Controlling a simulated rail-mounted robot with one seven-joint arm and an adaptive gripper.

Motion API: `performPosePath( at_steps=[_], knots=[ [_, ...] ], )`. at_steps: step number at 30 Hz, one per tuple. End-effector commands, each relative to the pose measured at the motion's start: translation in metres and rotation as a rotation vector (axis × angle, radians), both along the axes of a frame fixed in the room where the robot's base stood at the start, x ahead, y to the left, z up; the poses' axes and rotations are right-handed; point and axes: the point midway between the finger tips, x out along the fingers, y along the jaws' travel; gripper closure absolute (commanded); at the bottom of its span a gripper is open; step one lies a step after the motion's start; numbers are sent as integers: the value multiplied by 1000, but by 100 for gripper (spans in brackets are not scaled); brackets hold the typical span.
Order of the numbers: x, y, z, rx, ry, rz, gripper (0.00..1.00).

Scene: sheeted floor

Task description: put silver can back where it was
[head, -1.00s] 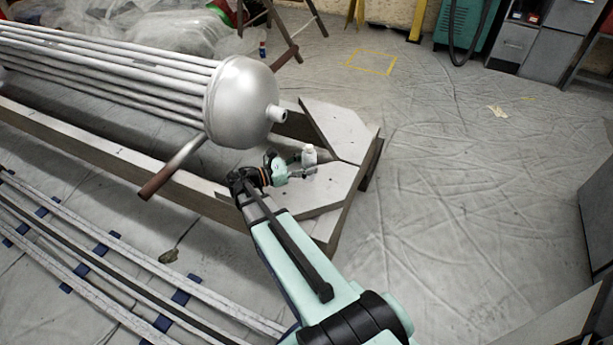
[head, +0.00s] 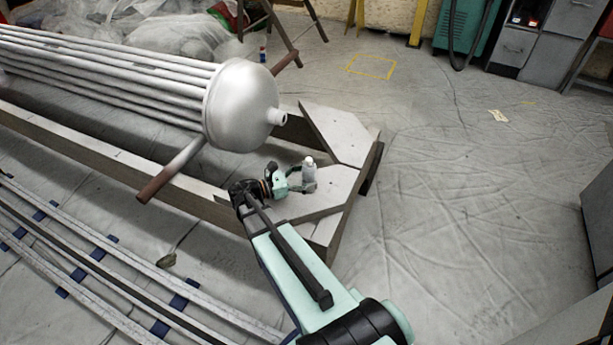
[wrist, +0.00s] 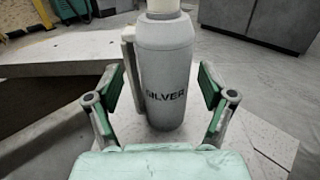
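The silver can (head: 309,174) is a grey bottle-like can with a pale cap. It stands upright on the flat grey end plate of the frame (head: 330,190) in the head view. In the wrist view the can (wrist: 165,75) is close in front, with its "SILVER" label facing me and a pale strip along its left side. My gripper (wrist: 160,88) is open, with one finger on each side of the can. A gap shows between the right finger and the can. In the head view my gripper (head: 296,187) is low, left of the can and partly around it.
A large silver tube vessel (head: 240,105) with a rounded end lies on the frame behind and left. Rails (head: 110,265) lie on the floor at lower left. Grey cabinets (head: 555,45) stand at the back right. The sheeted floor to the right is mostly clear.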

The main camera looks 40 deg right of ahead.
Motion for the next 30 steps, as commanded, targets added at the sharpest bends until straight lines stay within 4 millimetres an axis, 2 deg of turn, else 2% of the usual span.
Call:
performPosePath(
  at_steps=[8, 11, 14, 24, 30],
  knots=[
    [0, 0, 2, 0, 0, 0, 19],
    [3, 7, 4, 0, 1, 2, 19],
    [8, 20, 5, -1, 1, 3, 19],
    [29, 82, 5, 1, 2, 4, 19],
    [35, 106, 4, -1, 1, 1, 19]
  ],
)
